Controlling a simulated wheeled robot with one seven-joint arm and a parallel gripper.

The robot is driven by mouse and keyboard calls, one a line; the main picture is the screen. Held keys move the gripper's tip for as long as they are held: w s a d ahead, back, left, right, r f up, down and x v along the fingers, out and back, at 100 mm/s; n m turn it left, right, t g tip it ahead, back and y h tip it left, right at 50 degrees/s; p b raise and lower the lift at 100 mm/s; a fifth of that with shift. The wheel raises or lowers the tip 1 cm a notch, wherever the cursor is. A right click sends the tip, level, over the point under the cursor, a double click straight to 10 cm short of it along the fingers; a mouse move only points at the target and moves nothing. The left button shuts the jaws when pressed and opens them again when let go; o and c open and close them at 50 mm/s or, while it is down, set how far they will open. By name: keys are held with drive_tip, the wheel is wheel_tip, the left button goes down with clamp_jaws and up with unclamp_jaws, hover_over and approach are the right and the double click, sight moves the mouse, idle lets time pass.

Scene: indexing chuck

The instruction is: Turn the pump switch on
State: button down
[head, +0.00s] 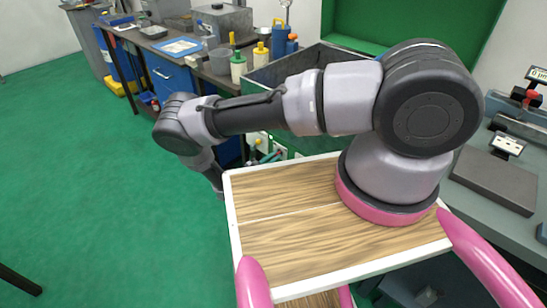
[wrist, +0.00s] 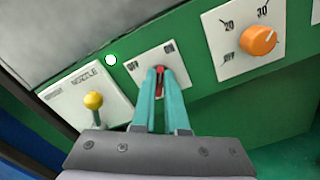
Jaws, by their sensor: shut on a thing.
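A white plate (wrist: 180,62) marked OFF on its left and ON on its right is fixed to a green panel in the wrist view. A red switch lever (wrist: 160,84) stands out of it. My gripper (wrist: 160,72) has teal fingers on both sides of the red lever and is shut on it. The fingers hide much of the lever and the lower plate, so I cannot tell surely which mark it leans to. In the head view my gripper is hidden behind my own arm and tray.
Left of the switch is a NOZZLE plate (wrist: 75,90) with a yellow-tipped lever (wrist: 93,100). Right of it is an orange dial (wrist: 258,40). A small white round spot (wrist: 111,60) lies up left. The green floor (head: 90,180) at left is open.

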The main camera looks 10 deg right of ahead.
drive_tip(key=c, duration=0.9)
unclamp_jaws()
drive_tip(key=shift+c, duration=0.2)
drive_tip(key=v, duration=1.1)
